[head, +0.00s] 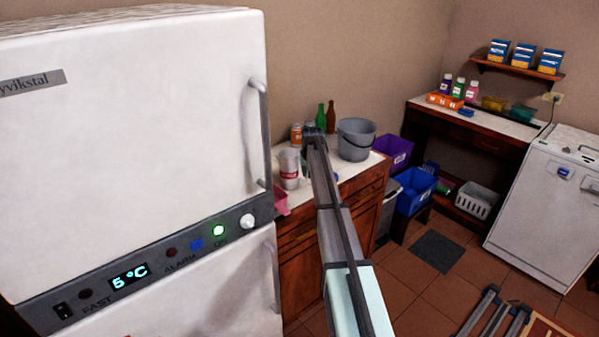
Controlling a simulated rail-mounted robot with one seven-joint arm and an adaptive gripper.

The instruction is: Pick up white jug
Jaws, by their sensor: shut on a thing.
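The white jug (289,169), with a red mark on its side, is on or just above the left part of the light countertop in the head view. My arm reaches out to the counter, and my gripper (307,156) points down at the jug's right side. The gripper is small and dark here, and my arm partly hides it. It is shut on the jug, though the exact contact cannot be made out. I cannot tell whether the jug's base touches the counter.
A grey bucket (356,140) stands right of my gripper. Green (321,116) and brown (331,117) bottles and an orange can (296,134) stand behind. A white fridge (130,120) fills the left. Purple (393,150) and blue (414,190) bins are right of the counter.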

